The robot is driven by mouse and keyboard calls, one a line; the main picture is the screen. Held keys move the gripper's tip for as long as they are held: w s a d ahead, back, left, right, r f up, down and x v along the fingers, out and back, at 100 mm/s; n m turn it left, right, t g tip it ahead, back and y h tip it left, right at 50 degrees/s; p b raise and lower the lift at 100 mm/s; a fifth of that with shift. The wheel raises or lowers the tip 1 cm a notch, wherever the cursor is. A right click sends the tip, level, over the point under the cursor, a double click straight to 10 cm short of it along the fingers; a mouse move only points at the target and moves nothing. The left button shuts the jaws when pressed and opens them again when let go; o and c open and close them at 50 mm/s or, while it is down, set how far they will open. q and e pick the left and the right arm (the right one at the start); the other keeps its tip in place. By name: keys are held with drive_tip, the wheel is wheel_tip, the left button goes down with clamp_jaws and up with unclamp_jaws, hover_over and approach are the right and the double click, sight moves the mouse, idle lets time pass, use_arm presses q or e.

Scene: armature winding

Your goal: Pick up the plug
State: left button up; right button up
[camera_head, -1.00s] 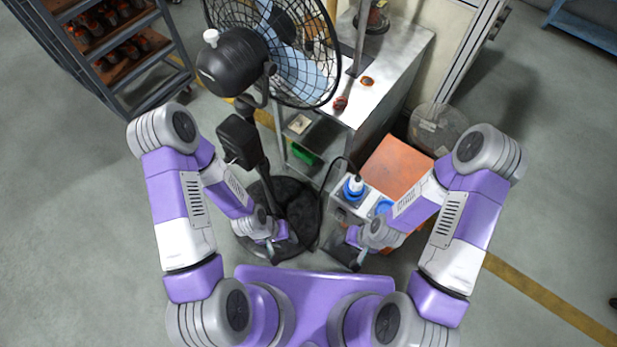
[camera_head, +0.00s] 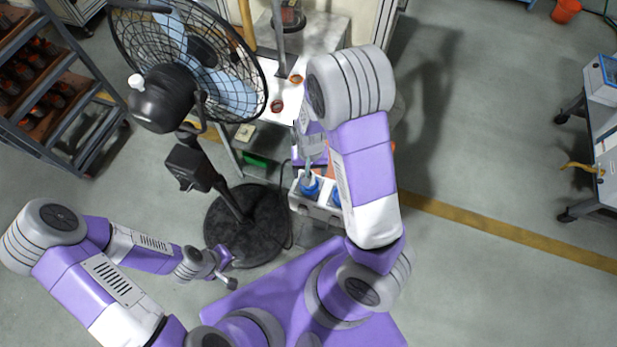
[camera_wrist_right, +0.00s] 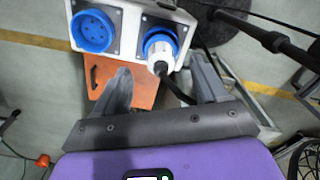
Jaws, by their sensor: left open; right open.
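The plug (camera_wrist_right: 160,50) is white and blue with a black cable. In the right wrist view it sits in the right-hand socket of a white socket box (camera_wrist_right: 131,15). My right gripper (camera_wrist_right: 160,84) is open. Its fingers are apart, to either side of the plug's cable end, and do not visibly touch it. In the head view the box (camera_head: 318,210) stands right of the fan's base, and my right gripper (camera_head: 312,165) is above its blue socket, partly hiding the plug. My left gripper (camera_head: 228,280) is empty at the lower left, in front of the fan's base.
A black floor fan (camera_head: 160,98) stands left of the box on a round base (camera_head: 222,232). A metal table (camera_head: 325,38) is behind. A second blue socket (camera_wrist_right: 92,31) is empty. An orange surface (camera_wrist_right: 140,85) lies below the box.

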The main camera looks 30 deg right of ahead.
drive_tip(key=shift+w+d+r, duration=0.15)
drive_tip(key=shift+r, duration=0.25)
drive_tip(key=shift+w+d+r, duration=0.1)
drive_tip(key=shift+r, duration=0.3)
drive_tip(key=shift+d, duration=0.1)
drive_tip(key=f, duration=0.2)
drive_tip(key=f+b, duration=0.1)
drive_tip(key=f, duration=0.2)
drive_tip(key=f+b, duration=0.1)
drive_tip(key=f, duration=0.1)
drive_tip(key=shift+a+f, duration=0.15)
drive_tip(key=shift+a, duration=0.1)
drive_tip(key=c, duration=1.2)
